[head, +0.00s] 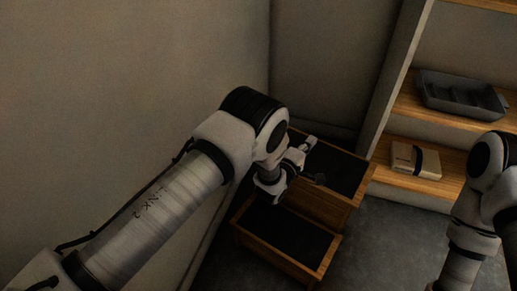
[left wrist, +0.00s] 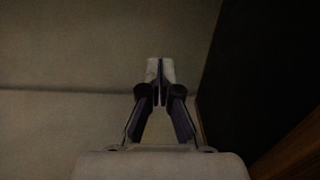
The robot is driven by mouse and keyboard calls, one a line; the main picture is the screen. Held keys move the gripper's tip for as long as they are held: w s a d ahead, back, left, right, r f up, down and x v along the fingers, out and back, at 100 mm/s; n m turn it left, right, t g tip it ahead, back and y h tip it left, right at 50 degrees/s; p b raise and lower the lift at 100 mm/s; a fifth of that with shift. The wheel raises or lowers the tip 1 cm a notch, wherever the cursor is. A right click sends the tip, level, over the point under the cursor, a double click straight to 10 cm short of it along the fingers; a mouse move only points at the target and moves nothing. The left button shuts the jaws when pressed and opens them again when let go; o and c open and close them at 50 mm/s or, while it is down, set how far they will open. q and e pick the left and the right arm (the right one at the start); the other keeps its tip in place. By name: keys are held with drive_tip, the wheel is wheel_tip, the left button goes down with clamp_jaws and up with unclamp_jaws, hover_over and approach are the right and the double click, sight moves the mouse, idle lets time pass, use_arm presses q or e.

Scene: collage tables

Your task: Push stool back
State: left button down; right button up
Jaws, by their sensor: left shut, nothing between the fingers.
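The stool is a two-step wooden step stool with black treads, in the corner by the wall. Its upper step (head: 345,172) is behind the lower step (head: 290,238). My left gripper (head: 309,144) is over the left part of the upper step in the head view, and my arm hides part of the stool. In the left wrist view the left gripper (left wrist: 159,72) is shut and empty, with the stool's dark tread and wood edge (left wrist: 285,155) to its right. I cannot tell whether it touches the stool. My right arm shows at the right edge; its gripper is out of view.
A wooden shelf unit (head: 402,125) stands right of the stool, holding a grey tray (head: 460,96) and a strapped, book-like pale item (head: 415,160). Walls close off the left and back. Dark floor (head: 385,245) is clear right of the stool.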

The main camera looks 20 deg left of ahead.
use_arm(q)
drive_tip(key=w+a+b, duration=0.2)
drive_tip(key=a+b, duration=0.4)
drive_tip(key=a, duration=1.3)
wheel_tip(320, 180, down, 10)
drive_tip(key=d+b, duration=0.2)
drive_tip(key=b, duration=0.3)
drive_tip(key=shift+s+b, duration=0.15)
drive_tip(key=shift+b, duration=0.25)
